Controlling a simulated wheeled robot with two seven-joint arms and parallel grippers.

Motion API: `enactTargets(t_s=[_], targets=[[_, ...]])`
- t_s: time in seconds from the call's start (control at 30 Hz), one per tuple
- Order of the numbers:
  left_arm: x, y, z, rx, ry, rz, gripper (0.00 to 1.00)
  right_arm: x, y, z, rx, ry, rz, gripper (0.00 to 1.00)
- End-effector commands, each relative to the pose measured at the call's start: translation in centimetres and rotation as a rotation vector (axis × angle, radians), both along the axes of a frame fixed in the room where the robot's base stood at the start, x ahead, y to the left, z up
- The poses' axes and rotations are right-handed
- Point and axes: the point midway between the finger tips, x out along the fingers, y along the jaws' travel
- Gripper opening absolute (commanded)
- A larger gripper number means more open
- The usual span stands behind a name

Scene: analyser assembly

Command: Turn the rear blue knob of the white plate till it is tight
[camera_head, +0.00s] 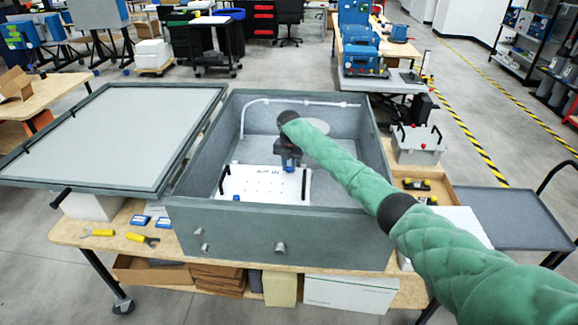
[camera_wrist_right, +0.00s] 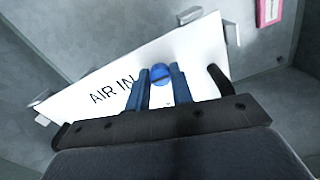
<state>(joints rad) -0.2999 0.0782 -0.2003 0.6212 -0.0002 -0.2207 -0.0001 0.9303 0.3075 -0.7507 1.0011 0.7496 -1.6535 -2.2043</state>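The white plate (camera_head: 262,186) lies on the floor of the open grey box, with black handles at its two ends and "AIR IN" lettering; it also shows in the wrist view (camera_wrist_right: 100,84). My right gripper (camera_head: 290,163) reaches down over the plate's rear edge and hides the rear knob in the head view. In the right wrist view the rear blue knob (camera_wrist_right: 160,74) sits between the two blue fingertips (camera_wrist_right: 160,70) and fills the gap, so the gripper looks shut on it. The front blue knob (camera_head: 236,198) is at the plate's front edge. My left gripper is out of view.
The grey box (camera_head: 290,220) has high walls around the plate, and its lid (camera_head: 110,135) is open to the left. A white tube (camera_head: 300,103) runs along the back wall. Yellow-handled tools (camera_head: 140,238) lie on the wooden table in front.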

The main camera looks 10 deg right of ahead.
Motion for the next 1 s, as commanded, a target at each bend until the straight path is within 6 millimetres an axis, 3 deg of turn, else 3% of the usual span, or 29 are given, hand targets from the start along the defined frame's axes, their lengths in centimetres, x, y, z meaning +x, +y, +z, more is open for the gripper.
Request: enactTargets(t_s=[0.47, 1.0], targets=[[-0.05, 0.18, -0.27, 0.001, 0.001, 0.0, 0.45, 0.0, 0.07, -0.02, 0.001, 0.0, -0.083, 0.0], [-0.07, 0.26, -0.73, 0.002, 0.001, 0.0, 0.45, 0.01, 0.04, 0.1, 0.001, -0.001, -0.545, 0.0]])
